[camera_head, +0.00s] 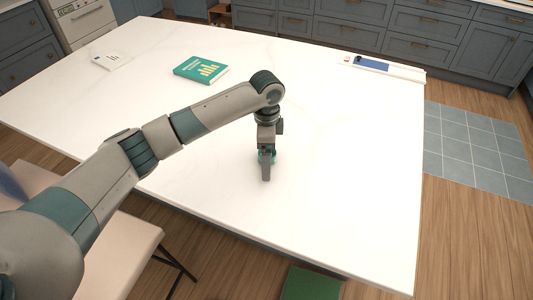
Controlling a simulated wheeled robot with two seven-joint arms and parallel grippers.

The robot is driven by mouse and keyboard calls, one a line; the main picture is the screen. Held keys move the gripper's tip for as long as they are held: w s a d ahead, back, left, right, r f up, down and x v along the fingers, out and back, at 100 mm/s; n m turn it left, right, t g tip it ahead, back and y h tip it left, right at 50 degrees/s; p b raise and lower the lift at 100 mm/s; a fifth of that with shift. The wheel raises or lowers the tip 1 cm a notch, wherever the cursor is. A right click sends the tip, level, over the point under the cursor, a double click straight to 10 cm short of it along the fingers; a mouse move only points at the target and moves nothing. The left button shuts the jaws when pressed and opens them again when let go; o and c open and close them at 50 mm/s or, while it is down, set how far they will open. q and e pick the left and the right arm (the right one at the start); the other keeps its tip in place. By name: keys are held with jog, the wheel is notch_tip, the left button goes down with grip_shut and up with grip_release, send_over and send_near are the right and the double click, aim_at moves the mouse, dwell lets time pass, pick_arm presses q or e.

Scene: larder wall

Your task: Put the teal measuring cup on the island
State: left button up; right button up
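My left gripper (266,170) points down over the white island (335,180), near its front edge. It is seen edge-on, so the gap between its fingers does not show. Small teal parts, which look like the teal measuring cup (274,157), show on both sides of the fingers. Most of the cup is hidden behind the gripper. I cannot tell whether the cup rests on the island top or is held just above it. My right gripper is not in view.
A teal book (201,69) and a white booklet (112,61) lie farther back on the island. A flat white and blue item (372,63) lies at the back right. A pale seat (125,255) stands at the front left, a green object (312,284) below the front edge.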

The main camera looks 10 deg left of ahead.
pick_arm(q)
jog(key=shift+f, duration=0.15)
jog(key=o, duration=0.8)
jog(key=shift+r+b, duration=0.35)
jog(key=shift+r, duration=0.4)
notch_tip(320, 180, up, 11)
jog(key=b, duration=0.3)
